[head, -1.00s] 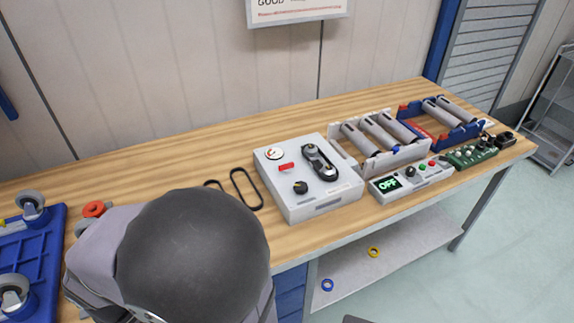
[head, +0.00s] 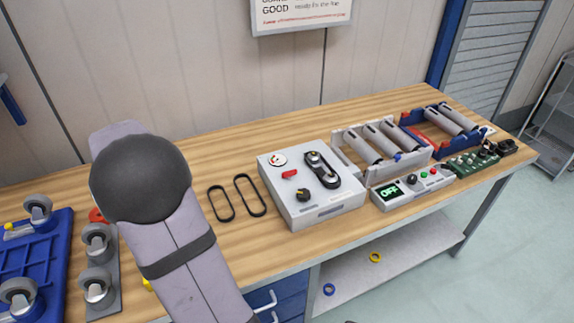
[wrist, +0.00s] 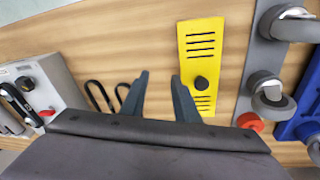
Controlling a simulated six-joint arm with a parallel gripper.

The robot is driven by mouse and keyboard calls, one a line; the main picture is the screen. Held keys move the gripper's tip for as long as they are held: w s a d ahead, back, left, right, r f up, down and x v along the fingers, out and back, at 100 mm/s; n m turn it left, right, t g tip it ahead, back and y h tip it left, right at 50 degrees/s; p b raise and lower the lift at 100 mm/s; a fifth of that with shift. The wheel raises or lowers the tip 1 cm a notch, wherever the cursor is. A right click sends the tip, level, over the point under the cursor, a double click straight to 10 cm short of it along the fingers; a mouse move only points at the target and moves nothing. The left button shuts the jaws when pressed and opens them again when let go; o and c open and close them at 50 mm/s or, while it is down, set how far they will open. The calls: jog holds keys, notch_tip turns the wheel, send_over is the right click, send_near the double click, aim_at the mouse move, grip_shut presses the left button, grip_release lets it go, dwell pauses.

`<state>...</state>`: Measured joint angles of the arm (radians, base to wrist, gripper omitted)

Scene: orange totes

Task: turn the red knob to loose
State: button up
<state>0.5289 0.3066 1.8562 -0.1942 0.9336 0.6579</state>
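A small red knob (head: 289,174), shaped like a short bar, sits on top of a light grey box (head: 328,211). A round dial (head: 279,159) is behind it, a black knob (head: 303,195) in front, and a black belt on pulleys (head: 322,168) to its right. Any marking for loose is too small to read. In the wrist view the box (wrist: 62,75) is at the left edge, with a red part (wrist: 47,112) partly cut off by my gripper body. My gripper (wrist: 160,75) is open and empty, over the bench and apart from the box. My arm hides it in the head view.
Two black belts (head: 250,195) lie left of the box. A yellow slotted plate (wrist: 200,40) lies below my gripper, near castors (wrist: 266,85) and an orange-red ring (wrist: 250,121). A display unit (head: 412,188) and roller trays (head: 383,169) stand right of the box.

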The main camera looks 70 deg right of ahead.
jog(key=s+d+r+m+g+h+p, duration=0.1)
jog(key=s+d+m, duration=0.25)
jog(key=d, duration=0.55)
jog(key=s+d+r+m, duration=0.15)
jog(key=d+m, duration=0.25)
jog(key=d, duration=0.5)
jog(key=m+g+p, duration=0.1)
jog(key=m+g, duration=0.1)
jog(key=m, duration=0.5)
send_near(289, 171)
jog(key=shift+p+x, duration=1.5)
jog(key=shift+x, duration=2.55)
grip_shut()
